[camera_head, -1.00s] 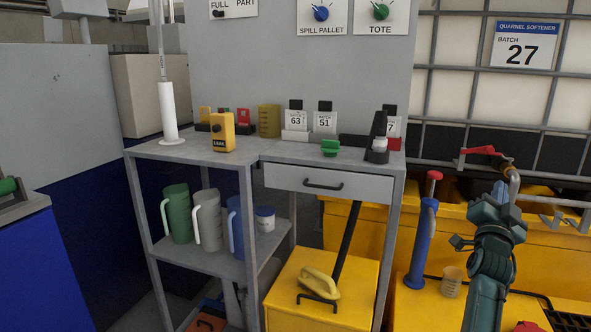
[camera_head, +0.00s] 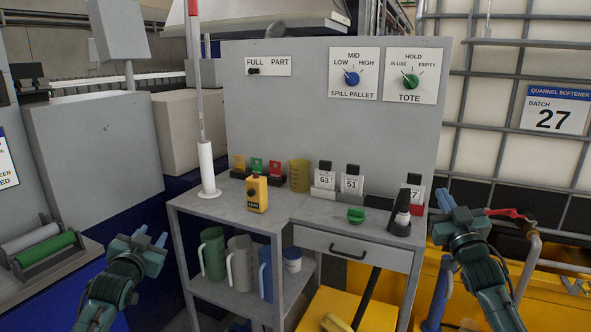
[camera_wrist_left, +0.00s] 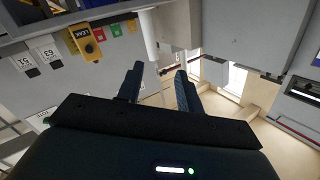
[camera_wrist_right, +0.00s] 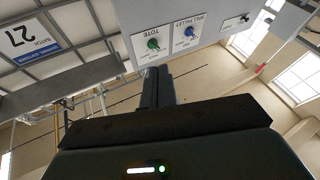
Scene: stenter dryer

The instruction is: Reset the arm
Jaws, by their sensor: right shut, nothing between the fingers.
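My left gripper (camera_head: 151,239) is raised at the lower left of the head view, in front of the blue-sided machine. In the left wrist view its two dark fingers (camera_wrist_left: 159,78) stand apart with nothing between them. My right gripper (camera_head: 445,202) is raised at the right of the head view, just right of the grey bench (camera_head: 270,218). In the right wrist view its fingers (camera_wrist_right: 157,74) are together and hold nothing. Both grippers point upward and appear clear of the bench and its items.
The bench carries a yellow leak meter (camera_head: 257,194), a white cylinder (camera_head: 206,165) and batch-tagged holders (camera_head: 351,184). Jugs (camera_head: 240,263) stand on its lower shelf. A red-handled valve (camera_head: 508,213) and the caged tote (camera_head: 512,70) are close to my right arm.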

